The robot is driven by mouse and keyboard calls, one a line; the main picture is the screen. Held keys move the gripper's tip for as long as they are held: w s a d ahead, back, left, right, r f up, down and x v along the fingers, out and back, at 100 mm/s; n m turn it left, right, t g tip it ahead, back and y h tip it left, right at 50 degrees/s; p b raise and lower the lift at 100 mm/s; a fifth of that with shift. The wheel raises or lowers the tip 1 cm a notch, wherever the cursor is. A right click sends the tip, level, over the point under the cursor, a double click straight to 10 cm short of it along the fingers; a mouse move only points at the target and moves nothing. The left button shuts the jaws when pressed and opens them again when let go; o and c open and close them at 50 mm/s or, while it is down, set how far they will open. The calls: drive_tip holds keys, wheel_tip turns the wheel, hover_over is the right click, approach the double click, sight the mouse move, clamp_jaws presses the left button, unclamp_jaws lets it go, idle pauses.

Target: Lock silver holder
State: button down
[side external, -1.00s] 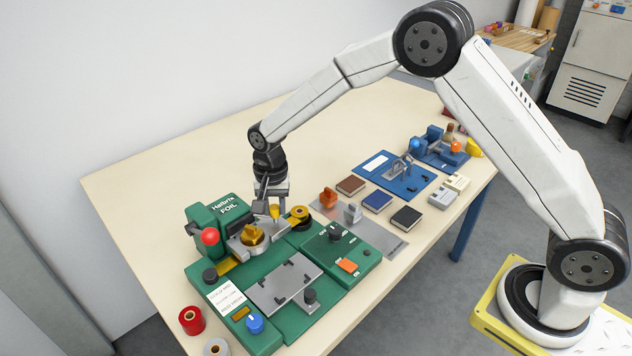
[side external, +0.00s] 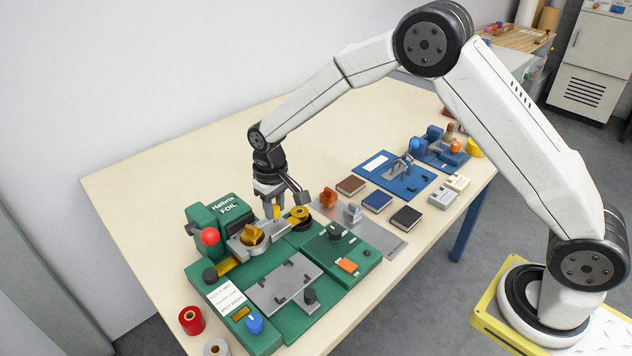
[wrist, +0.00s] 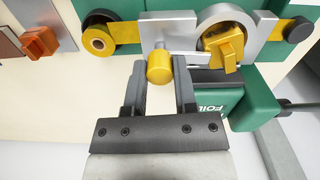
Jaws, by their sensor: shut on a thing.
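The silver holder (side external: 236,247) sits on the green foil press (side external: 222,215), with a gold block (side external: 252,234) in its ring. In the wrist view the holder (wrist: 263,36) shows its ring around the gold block (wrist: 228,50). A yellow knob (wrist: 159,68) sits on a short silver lever (wrist: 180,45) beside the ring. My gripper (wrist: 159,72) is shut on this knob, one finger on each side. In the side view my gripper (side external: 270,207) points down at the holder's back right, and its fingers partly hide the knob.
A red ball handle (side external: 210,237) stands left of the holder. A yellow foil roll (side external: 299,214) is close on the right. The table behind the press is clear.

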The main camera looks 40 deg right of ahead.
sight(275, 207)
drive_tip(key=shift+n, duration=0.5)
drive_tip(key=shift+c, duration=2)
unclamp_jaws()
drive_tip(key=shift+r, duration=0.1)
drive_tip(key=shift+r, duration=3.9)
